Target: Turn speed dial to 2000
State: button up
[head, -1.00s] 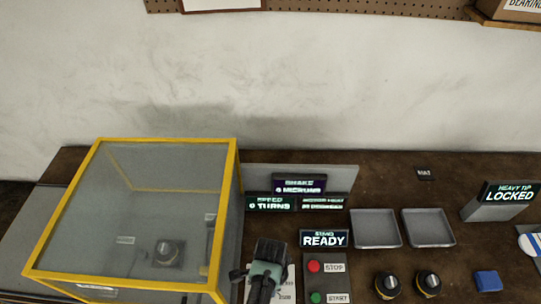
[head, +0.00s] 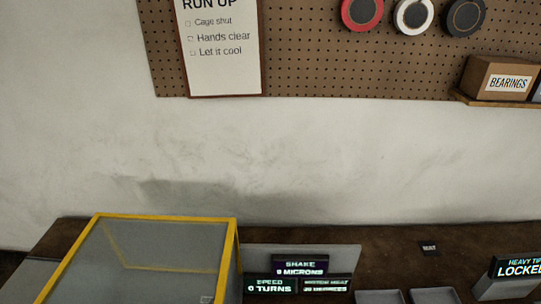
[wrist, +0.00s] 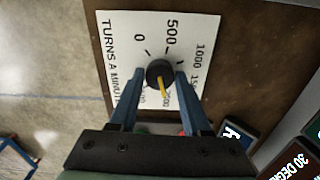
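The speed dial (wrist: 159,74) is a round black knob on a white card (wrist: 120,60) marked "TURNS A MINUTE", seen in the wrist view. Its yellow pointer (wrist: 162,87) points down the picture, toward small numbers partly hidden and too blurred to read surely. The marks 0, 500 and 1000 read clearly. My gripper (wrist: 159,74) is open, with one blue finger on each side of the knob. Small gaps seem to show between fingertips and knob. The speed display (head: 270,288) in the head view reads 0 TURNS. The dial is out of the head view.
A yellow-framed clear cage (head: 150,217) stands at left on the bench. Displays for shake (head: 300,267) and heat (head: 325,287) stand beside the speed display. Two grey trays (head: 434,296) and a LOCKED sign (head: 520,266) are at right. A pegboard (head: 310,70) hangs behind.

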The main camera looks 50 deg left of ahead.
jog(key=o, duration=0.3)
notch_tip(320, 180, up, 13)
jog(key=shift+b, duration=0.4)
dwell(0.3)
dwell(0.4)
